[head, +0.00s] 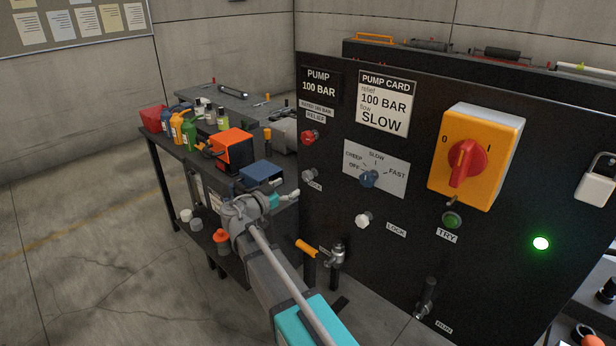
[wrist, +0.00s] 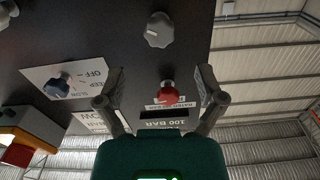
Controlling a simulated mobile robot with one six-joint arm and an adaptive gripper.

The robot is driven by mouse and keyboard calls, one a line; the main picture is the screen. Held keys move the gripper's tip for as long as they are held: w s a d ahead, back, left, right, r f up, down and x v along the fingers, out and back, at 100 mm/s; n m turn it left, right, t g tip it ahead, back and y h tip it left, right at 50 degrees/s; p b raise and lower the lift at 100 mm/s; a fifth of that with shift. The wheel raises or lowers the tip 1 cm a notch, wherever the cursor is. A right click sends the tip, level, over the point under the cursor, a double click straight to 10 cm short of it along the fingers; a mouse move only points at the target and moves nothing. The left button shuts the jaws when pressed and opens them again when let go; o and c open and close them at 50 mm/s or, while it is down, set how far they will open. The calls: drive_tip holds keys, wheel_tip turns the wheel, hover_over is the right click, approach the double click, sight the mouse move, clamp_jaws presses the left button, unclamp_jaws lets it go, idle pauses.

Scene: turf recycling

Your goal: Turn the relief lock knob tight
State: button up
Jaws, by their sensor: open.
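On the black panel in the head view, the grey relief lock knob (head: 308,176) sits below the red relief knob (head: 308,137), with a small label under it. In the wrist view, which looks inverted, the grey knob (wrist: 160,30) is at the top, beyond the fingertips. The red knob (wrist: 167,94) shows between the open fingers. My gripper (wrist: 161,84) is open and empty, with no visible contact with either knob. In the head view my gripper (head: 288,197) is at the panel's left edge, a little below the grey knob; its fingers are small there.
A blue speed selector (head: 369,179), a pale lock knob (head: 362,220) and a yellow switch box (head: 478,158) with a red handle share the panel. An orange-handled valve (head: 308,248) projects low down. A cluttered bench (head: 172,150) stands behind at left; the floor left is clear.

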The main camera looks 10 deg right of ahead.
sight(305, 177)
drive_tip(key=shift+x, duration=4.4)
drive_tip(key=shift+c, duration=0.2)
drive_tip(key=c, duration=1.1)
